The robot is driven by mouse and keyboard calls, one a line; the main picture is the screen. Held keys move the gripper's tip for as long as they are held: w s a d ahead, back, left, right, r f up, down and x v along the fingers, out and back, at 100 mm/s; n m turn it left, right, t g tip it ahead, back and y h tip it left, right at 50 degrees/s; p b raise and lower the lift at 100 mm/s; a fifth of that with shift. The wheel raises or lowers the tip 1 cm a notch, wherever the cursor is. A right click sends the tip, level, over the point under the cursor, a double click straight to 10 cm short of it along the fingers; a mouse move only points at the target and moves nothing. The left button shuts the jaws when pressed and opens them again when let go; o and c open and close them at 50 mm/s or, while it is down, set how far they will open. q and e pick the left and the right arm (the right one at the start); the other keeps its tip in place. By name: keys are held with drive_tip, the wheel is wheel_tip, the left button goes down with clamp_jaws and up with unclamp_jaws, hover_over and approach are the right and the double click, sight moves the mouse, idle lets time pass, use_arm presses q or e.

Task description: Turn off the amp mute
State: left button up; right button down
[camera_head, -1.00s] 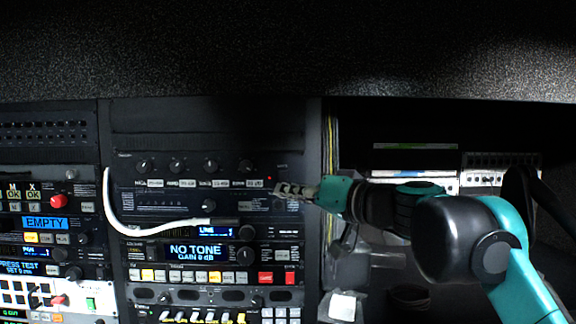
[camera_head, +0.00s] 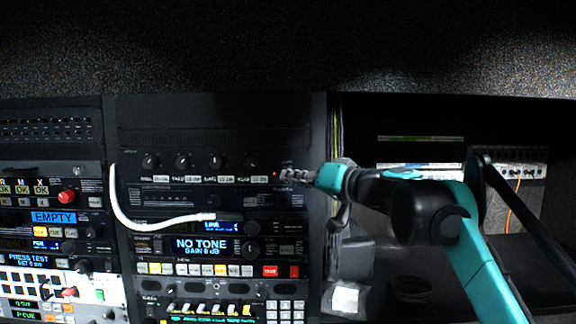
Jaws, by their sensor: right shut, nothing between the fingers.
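The amp unit (camera_head: 200,143) is a dark rack panel with a row of round knobs and white labels. A small red light (camera_head: 274,174) glows near its right end, beside small lettering. The mute control itself is too small or hidden to make out. My right gripper (camera_head: 284,175) is shut and empty, its fingertips at the right end of this panel, just right of the red light. I cannot tell whether the fingertips touch the panel. My left gripper is not in view.
A white cable (camera_head: 145,222) hangs across the panels below. A "NO TONE" display unit (camera_head: 201,246) and button rows sit lower down. At left is a rack with a red knob (camera_head: 67,197). An open bay with a white patch box (camera_head: 507,160) lies at right.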

drive_tip(key=shift+w+r, duration=0.1)
drive_tip(key=shift+w, duration=0.5)
drive_tip(key=shift+p, duration=0.3)
idle(0.8)
drive_tip(key=shift+w+r+p, duration=0.1)
drive_tip(key=shift+w+p, duration=0.2)
drive_tip(key=shift+w, duration=0.15)
drive_tip(key=shift+w, duration=0.25)
idle(0.6)
drive_tip(key=shift+s, duration=0.1)
drive_tip(key=shift+s, duration=0.7)
